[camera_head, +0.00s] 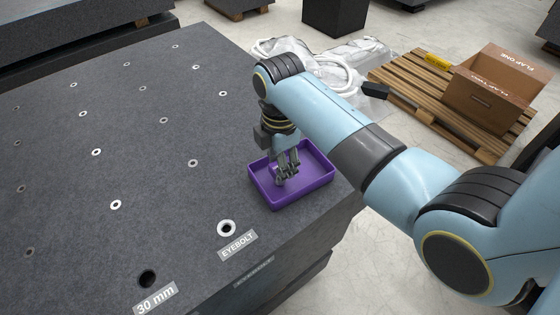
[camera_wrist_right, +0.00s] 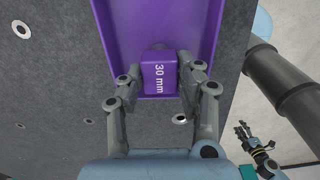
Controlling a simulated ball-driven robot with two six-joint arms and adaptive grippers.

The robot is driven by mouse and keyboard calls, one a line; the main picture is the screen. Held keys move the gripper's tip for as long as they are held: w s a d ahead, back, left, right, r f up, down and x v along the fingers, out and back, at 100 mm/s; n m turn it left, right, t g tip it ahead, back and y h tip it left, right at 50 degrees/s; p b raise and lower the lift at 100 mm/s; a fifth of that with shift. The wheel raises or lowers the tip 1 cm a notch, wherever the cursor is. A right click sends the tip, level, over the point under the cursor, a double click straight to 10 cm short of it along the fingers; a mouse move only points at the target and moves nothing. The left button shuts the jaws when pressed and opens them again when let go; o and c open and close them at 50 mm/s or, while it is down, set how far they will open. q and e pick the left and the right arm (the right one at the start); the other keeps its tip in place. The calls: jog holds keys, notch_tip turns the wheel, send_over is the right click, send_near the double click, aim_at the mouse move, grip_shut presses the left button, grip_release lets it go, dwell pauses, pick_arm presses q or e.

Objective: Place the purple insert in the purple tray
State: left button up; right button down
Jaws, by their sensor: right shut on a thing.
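The purple tray (camera_head: 309,186) sits on the granite bed near its right edge in the head view. My right gripper (camera_head: 287,172) reaches down over the tray with its fingers within the tray's outline. In the right wrist view the fingers (camera_wrist_right: 165,78) are shut on the purple insert (camera_wrist_right: 159,72), a block marked "30 mm". The insert overlaps the near end of the tray (camera_wrist_right: 215,22) there; I cannot tell whether it touches the tray floor. In the head view the insert is mostly hidden by the fingers. My left gripper does not show in the head view.
The dark granite bed (camera_head: 60,150) has several ringed holes, an eyebolt hole (camera_head: 227,228) and an open hole (camera_head: 147,279) labelled 30 mm. Beyond its right edge are a wooden pallet (camera_head: 407,85) with a cardboard box (camera_head: 497,92) and plastic wrap. The bed left of the tray is clear.

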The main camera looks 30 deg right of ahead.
jog(key=c, duration=0.9)
grip_release()
jog(key=shift+f, duration=0.1)
notch_tip(320, 180, up, 12)
jog(key=b, duration=0.1)
